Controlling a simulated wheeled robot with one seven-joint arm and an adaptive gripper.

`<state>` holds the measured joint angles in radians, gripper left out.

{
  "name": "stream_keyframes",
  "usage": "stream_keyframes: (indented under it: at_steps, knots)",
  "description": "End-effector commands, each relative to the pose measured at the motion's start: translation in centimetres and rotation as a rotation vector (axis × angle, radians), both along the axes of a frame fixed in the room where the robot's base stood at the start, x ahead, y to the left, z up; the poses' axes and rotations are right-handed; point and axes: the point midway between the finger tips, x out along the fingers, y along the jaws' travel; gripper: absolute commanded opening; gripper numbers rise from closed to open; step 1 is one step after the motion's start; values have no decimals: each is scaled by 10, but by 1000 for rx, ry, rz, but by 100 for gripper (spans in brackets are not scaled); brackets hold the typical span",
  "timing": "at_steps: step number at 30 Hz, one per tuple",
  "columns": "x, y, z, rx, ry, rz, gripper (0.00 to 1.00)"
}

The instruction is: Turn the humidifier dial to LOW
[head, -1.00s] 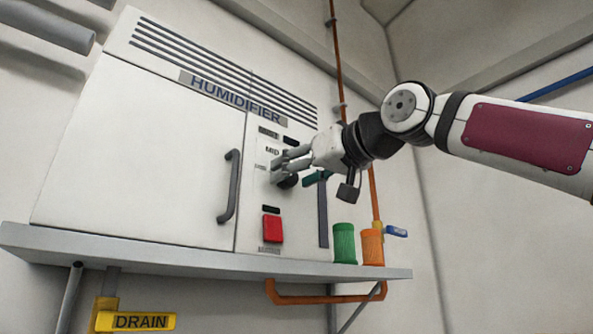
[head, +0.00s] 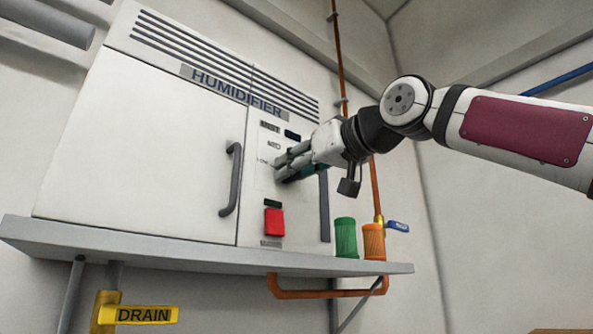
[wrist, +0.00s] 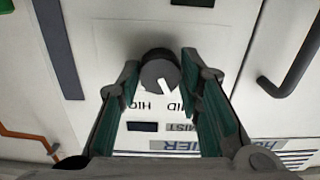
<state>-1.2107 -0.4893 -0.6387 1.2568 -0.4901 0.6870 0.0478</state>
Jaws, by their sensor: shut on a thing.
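The humidifier (head: 150,140) is a white cabinet on a wall shelf. Its dark round dial (wrist: 158,72) shows in the wrist view, where the panel appears upside down. The dial's white pointer mark aims at the MID lettering, with part of HIGH beside it. My gripper (head: 279,169) is at the dial in the head view and hides it there. In the wrist view my gripper (wrist: 160,75) has one finger on each side of the dial and is shut on it. The LOW label (head: 263,161) shows faintly left of the fingers in the head view.
A red button (head: 274,222) sits below the dial. A grey door handle (head: 231,180) stands out to the left. A green jar (head: 346,238) and an orange jar (head: 373,241) stand on the shelf (head: 130,243) at right. A blue-handled valve (head: 397,226) is beside them.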

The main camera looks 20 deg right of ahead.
Motion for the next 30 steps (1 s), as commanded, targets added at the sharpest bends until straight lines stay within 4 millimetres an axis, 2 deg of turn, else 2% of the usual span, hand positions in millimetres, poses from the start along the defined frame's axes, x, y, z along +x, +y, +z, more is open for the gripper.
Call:
stream_keyframes:
  at_steps: [8,21,30]
  knots:
    - [3,0,-1,-167,-55,-1,5]
    - [2,0,-1,-536,-174,0,5]
    - [1,0,1,-715,-233,1,5]
